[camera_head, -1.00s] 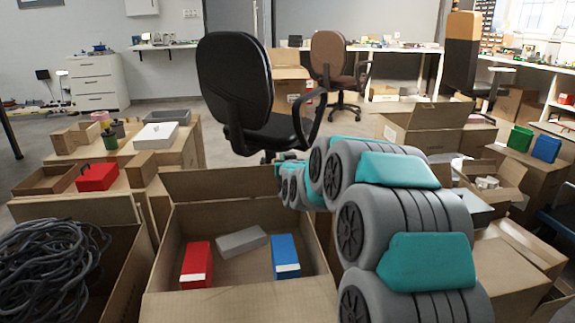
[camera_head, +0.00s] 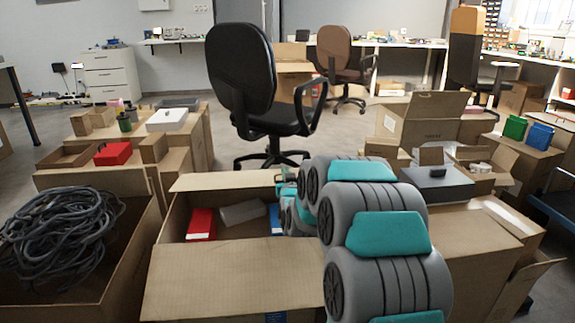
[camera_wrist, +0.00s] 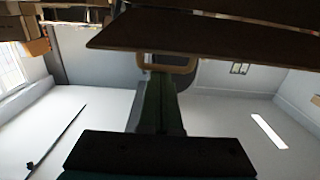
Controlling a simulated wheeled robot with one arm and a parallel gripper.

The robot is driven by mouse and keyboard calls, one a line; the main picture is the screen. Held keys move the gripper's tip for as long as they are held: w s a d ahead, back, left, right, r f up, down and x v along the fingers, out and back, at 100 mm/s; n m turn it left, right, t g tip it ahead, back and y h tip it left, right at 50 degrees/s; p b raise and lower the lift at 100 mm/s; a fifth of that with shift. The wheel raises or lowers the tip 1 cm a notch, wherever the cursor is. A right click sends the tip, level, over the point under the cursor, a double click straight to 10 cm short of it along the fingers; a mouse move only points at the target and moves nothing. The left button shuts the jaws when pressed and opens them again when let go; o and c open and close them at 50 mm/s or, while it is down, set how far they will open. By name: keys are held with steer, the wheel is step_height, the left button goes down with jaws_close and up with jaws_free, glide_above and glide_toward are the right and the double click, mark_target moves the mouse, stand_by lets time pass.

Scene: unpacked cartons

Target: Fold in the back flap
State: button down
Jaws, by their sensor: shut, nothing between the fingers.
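The open carton (camera_head: 165,225) stands in front of me with a red box (camera_head: 201,224), a grey box (camera_head: 243,212) and a blue box (camera_head: 274,217) inside. Its back flap (camera_head: 225,181) shows as a pale, low strip, tilted inward over the back of the opening. Its front flap (camera_head: 235,275) is a broad panel on the near side. My gripper (camera_head: 285,184) is at the right end of the back flap, partly hidden by my arm. In the wrist view, my gripper (camera_wrist: 166,62) is shut and empty, just beside a brown cardboard panel (camera_wrist: 215,32); contact is unclear.
A carton with black cable (camera_head: 62,228) stands at the left. A black office chair (camera_head: 245,80) stands behind the carton. Cartons with small items (camera_head: 190,150) are at the back left.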

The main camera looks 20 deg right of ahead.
steer(key=shift+s+a+f, duration=0.1)
steer(key=shift+s+f, duration=0.15)
steer(key=shift+f, duration=0.45)
steer(key=shift+s+f, duration=0.25)
steer(key=shift+f, duration=0.45)
